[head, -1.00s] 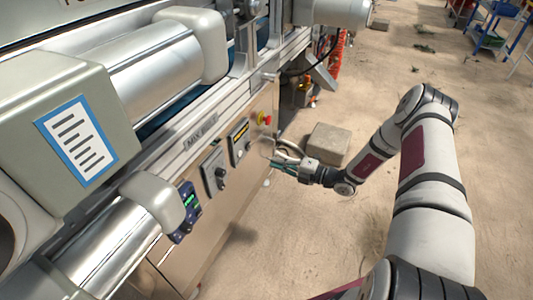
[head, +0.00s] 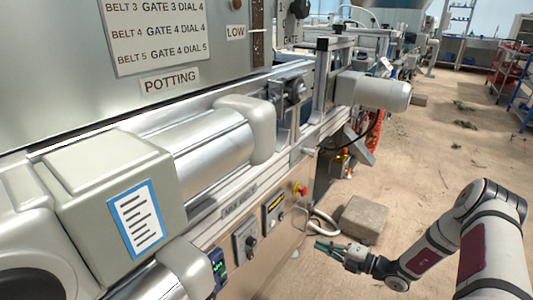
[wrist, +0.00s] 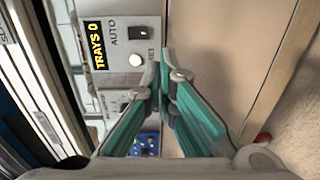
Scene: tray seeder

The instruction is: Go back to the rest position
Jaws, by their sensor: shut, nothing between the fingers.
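My gripper (head: 328,246) hangs in free air in front of the machine's lower front panel, at the lower right of the head view. Its teal fingers are shut and empty. In the wrist view the two fingertips (wrist: 165,80) meet near the middle. Behind them, a control box with a yellow "TRAYS 0" display (wrist: 97,43), a black switch (wrist: 139,34) and a white button (wrist: 136,61) shows to the left. The fingers look apart from the panel. My arm reaches in from the right, bent at the elbow.
A stone-like block (head: 363,219) lies on the floor behind my gripper. A grey motor housing (head: 373,92) juts out above. Open floor lies right.

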